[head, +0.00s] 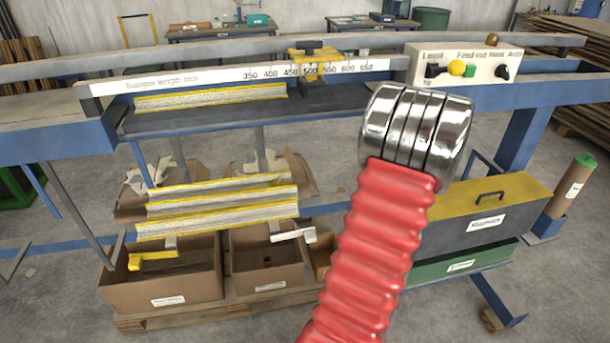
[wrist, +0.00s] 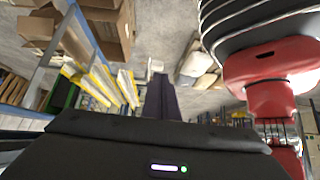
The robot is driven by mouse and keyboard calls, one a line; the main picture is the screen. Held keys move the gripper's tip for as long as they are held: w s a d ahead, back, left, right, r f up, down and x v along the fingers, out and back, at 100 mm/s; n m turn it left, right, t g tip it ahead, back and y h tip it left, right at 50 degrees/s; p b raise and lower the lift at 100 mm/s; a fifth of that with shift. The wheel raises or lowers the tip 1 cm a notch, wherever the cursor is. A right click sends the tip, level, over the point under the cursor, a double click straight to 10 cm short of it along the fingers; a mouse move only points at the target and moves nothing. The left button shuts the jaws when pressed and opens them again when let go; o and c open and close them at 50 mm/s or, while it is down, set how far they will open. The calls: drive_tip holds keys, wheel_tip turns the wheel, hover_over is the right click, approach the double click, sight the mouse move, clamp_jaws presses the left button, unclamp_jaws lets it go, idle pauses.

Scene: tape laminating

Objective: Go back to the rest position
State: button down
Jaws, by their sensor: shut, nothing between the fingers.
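My gripper (wrist: 160,80) shows in the wrist view as two dark fingers lying together, shut with nothing between them. The tips point over the grey floor, clear of any object. In the head view I cannot make out the gripper; my red ribbed arm with silver rings rises in front of the laminating machine (head: 194,127) and hides part of its right side. Yellow-edged strips (head: 218,230) are on supports below the machine bed, and one more strip (head: 210,97) lies along the bed. Yellow-edged strips also show at left in the wrist view (wrist: 100,85).
Cardboard boxes (head: 168,290) stand on a pallet below. A control panel (head: 463,68) is at upper right. Open floor (head: 560,290) lies at lower right.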

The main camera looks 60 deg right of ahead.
idle(0.3)
drive_tip(key=w+a+r+m+g+h, duration=0.15)
drive_tip(key=w+a+r, duration=0.25)
drive_tip(key=w+a, duration=0.55)
drive_tip(key=w+a+r+m+g+h, duration=0.1)
drive_tip(key=w+a+r+m+g, duration=0.15)
drive_tip(key=w+a, duration=0.7)
drive_tip(key=s+a+r+m+t+h, duration=0.1)
drive_tip(key=s+a+m, duration=0.1)
drive_tip(key=a, duration=1.2)
drive_tip(key=s+a+r+m+t+h, duration=0.2)
drive_tip(key=a, duration=1.2)
drive_tip(key=shift+m, duration=0.3)
